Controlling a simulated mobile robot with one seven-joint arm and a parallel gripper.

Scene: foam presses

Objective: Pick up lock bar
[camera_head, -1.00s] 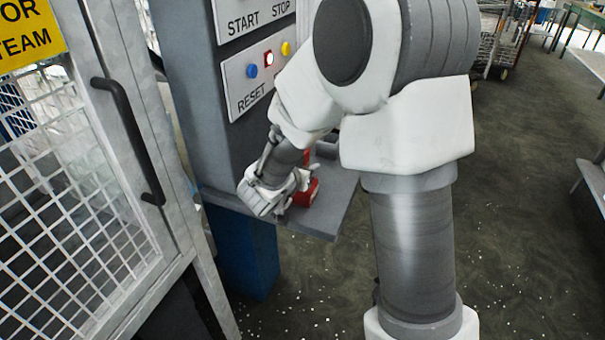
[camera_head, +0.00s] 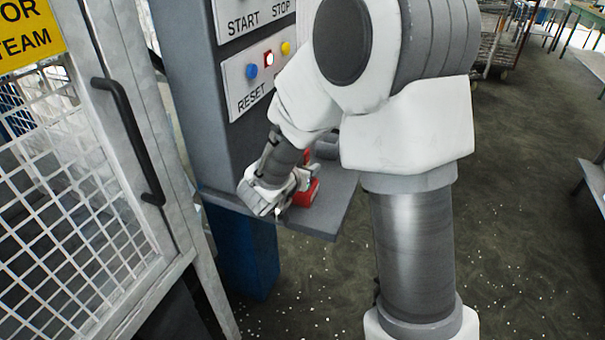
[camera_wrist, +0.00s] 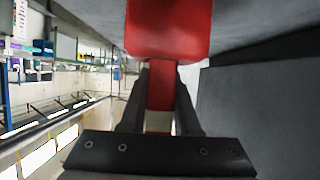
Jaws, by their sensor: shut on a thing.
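The lock bar (camera_wrist: 168,30) is a red piece with a broad block and a narrower red stem. In the wrist view the dark fingers of my gripper (camera_wrist: 160,95) are shut on the stem, one on each side. In the head view the red bar (camera_head: 309,190) shows at the grey shelf of the control post, beside my gripper (camera_head: 285,203). My wrist and gripper hide part of it there. I cannot tell whether the bar still touches the shelf.
The grey shelf (camera_head: 330,212) juts from the control post (camera_head: 190,90) with its button panel (camera_head: 250,85). A mesh cage door with a black handle (camera_head: 128,140) stands close on the left. Open floor (camera_head: 530,240) lies to the right.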

